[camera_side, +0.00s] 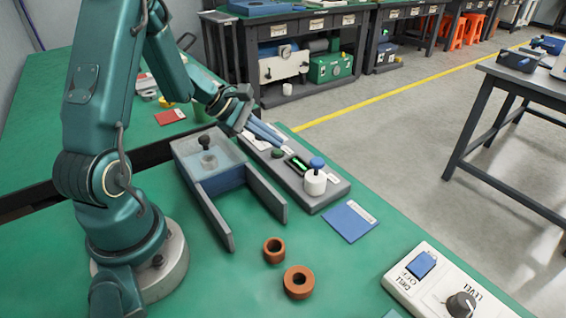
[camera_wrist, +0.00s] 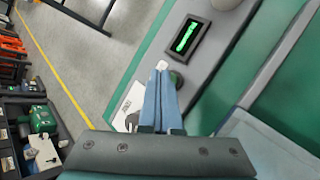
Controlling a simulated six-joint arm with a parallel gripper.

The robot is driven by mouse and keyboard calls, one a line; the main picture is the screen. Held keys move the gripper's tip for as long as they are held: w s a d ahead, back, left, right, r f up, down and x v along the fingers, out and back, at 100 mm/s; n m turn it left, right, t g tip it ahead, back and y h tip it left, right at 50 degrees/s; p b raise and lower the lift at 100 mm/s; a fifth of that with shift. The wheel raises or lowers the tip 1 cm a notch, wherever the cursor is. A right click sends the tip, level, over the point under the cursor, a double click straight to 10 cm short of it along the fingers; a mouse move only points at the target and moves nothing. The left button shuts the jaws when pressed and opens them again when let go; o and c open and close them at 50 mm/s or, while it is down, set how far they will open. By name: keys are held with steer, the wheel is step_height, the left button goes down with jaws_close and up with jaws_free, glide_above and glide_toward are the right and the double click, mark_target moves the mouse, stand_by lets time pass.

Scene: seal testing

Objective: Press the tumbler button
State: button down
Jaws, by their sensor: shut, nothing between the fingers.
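My gripper (camera_side: 281,142) is shut and empty, its blue fingers pointing down to the right over the grey panel (camera_side: 333,194). A dark green round button (camera_side: 277,153) on that panel is just beside the fingertips; in the wrist view the button (camera_wrist: 177,79) is partly hidden by my gripper (camera_wrist: 161,67). I cannot tell whether they touch. A lit green display (camera_side: 298,164) is beside the button, then a white cylinder with a blue cap (camera_side: 316,163). No label readable here marks the tumbler button.
A water tank (camera_side: 190,166) with a black-knobbed piece and two grey walls stands left of the panel. Two brown rings (camera_side: 299,282) and a blue card (camera_side: 348,221) lie on the green table. A white control box (camera_side: 437,287) with blue rocker and black knob sits front right.

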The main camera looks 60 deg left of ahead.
steer(key=shift+r, duration=0.3)
steer(key=shift+r, duration=2.5)
steer(key=d+r+m+h, duration=0.1)
steer(key=d+r+m, duration=0.55)
steer(key=d, duration=0.35)
steer(key=s+d+r+m+g, duration=0.2)
steer(key=s+d+r+m, duration=0.1)
steer(key=s+d+m, duration=0.55)
steer(key=s+a+f+m+y, duration=0.3)
steer(key=s+a+m+y, duration=0.1)
steer(key=s+m, duration=0.3)
steer(key=shift+s+f+g+y, duration=0.25)
steer(key=shift+s+g+y, duration=0.15)
steer(key=shift+s, duration=0.2)
